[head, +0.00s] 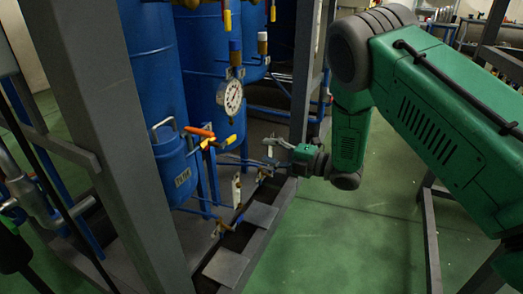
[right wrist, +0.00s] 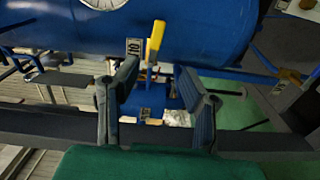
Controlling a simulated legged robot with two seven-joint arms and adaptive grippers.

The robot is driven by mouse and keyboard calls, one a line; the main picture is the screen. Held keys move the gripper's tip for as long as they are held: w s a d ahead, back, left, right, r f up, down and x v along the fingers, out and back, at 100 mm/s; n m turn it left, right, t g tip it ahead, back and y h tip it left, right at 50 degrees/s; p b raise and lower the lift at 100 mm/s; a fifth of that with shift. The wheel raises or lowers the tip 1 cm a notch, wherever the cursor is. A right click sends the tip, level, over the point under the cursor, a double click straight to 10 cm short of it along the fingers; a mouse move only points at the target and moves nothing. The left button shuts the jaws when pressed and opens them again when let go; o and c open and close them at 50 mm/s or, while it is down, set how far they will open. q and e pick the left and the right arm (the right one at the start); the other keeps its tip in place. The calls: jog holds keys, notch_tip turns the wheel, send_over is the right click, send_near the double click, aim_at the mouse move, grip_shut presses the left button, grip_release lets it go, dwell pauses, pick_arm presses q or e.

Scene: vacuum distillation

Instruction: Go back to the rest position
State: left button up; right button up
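My right arm, green and grey, comes in from the right in the head view. Its gripper (head: 275,150) is at the frame's grey beam, to the right of the blue vessels. In the right wrist view the two dark fingers of the right gripper (right wrist: 155,85) stand apart with nothing held between them. A yellow valve handle (right wrist: 155,42) shows beyond the fingertips, in front of a blue tank; I cannot tell its distance from them. My left gripper is not visible in the head view.
A grey post (head: 110,130) stands close at the left. Blue tanks (head: 155,65), a pressure gauge (head: 231,97) and an orange-handled valve (head: 200,132) are left of the gripper. Green floor (head: 350,240) is open below my right arm.

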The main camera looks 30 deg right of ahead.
dwell(0.4)
jog(key=s+a+f+m+g+h+p, duration=0.2)
jog(key=s+f+m+g+h+p, duration=0.45)
jog(key=s+f+m, duration=0.8)
jog(key=s+a+m+g+h+p, duration=0.1)
jog(key=s+m+g+h+p, duration=0.3)
jog(key=s, duration=2.1)
jog(key=m+g, duration=0.3)
jog(key=m, duration=0.2)
jog(key=shift+s+r+m, duration=0.25)
jog(key=shift+s+m, duration=0.1)
jog(key=shift+s, duration=0.05)
jog(key=shift+w+h, duration=0.1)
jog(key=shift+h, duration=0.15)
dwell(2.4)
